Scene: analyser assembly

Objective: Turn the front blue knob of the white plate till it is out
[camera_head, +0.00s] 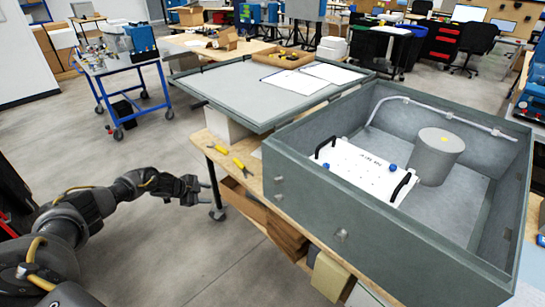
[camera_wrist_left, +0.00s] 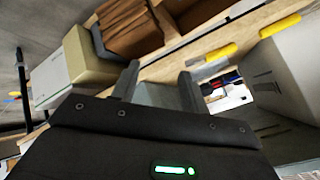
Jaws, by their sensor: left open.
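The white plate (camera_head: 352,180) lies inside the grey open box, with a black handle at each end. One blue knob (camera_head: 326,166) is at its left side by the box's near wall. Another blue knob (camera_head: 393,167) is at its right side. My left gripper (camera_head: 204,185) is outside the box, left of the bench and well apart from the plate. It is open and empty; its two fingers (camera_wrist_left: 158,80) also show in the left wrist view, facing the bench's side. My right gripper is not in view.
The grey box (camera_head: 345,225) has high walls; a grey cylinder (camera_head: 437,155) and a pipe are inside. Yellow-handled pliers (camera_head: 238,164) lie on the bench edge. A grey lid (camera_head: 260,95) with papers lies behind. A blue trolley (camera_head: 125,75) stands at left; floor between is free.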

